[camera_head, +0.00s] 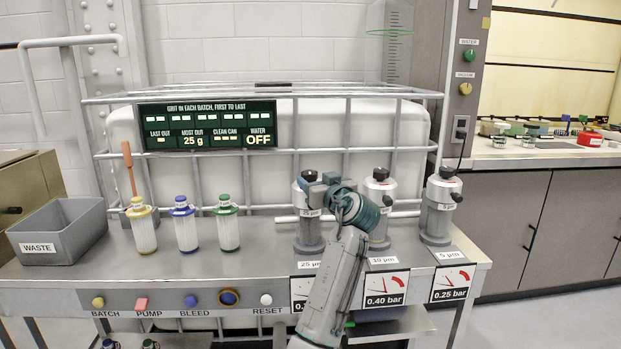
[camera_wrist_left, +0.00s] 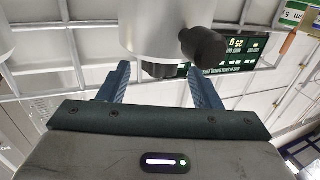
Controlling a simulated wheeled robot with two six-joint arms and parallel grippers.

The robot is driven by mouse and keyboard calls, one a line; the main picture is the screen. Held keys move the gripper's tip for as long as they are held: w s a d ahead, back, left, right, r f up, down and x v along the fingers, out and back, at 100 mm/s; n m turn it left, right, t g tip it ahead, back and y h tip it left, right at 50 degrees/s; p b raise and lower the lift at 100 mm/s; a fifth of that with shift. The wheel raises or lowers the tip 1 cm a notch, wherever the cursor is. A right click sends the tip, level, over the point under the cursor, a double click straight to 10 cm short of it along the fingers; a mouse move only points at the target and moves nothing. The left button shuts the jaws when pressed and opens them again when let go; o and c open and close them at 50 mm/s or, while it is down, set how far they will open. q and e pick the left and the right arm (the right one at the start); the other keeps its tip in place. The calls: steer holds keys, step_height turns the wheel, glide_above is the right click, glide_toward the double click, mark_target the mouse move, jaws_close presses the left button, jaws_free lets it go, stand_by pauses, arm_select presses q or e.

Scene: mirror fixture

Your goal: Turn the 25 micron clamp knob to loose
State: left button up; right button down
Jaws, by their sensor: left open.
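The 25 µm filter housing (camera_head: 308,232) is a grey-white upright cylinder at the left of a row of three on the bench. Its black top (camera_head: 309,175) shows just left of my left gripper (camera_head: 316,187), which partly covers the housing. In the left wrist view the pale housing body (camera_wrist_left: 158,22) fills the upper middle, with a black side knob (camera_wrist_left: 205,46) and a dark top part (camera_wrist_left: 160,69). My left gripper's two blue fingers (camera_wrist_left: 159,85) are open on either side of that dark part, with gaps. I cannot tell the knob's setting. My right gripper is not in view.
The 10 µm housing (camera_head: 379,225) and 5 µm housing (camera_head: 438,212) stand to the right. Three capped cartridges, including a blue-capped one (camera_head: 186,228), stand left of centre. A grey waste bin (camera_head: 62,232) sits at far left. A metal cage (camera_head: 262,170) is behind.

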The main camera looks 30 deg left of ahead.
arm_select(q)
steer(key=v, duration=0.6)
stand_by(0.3)
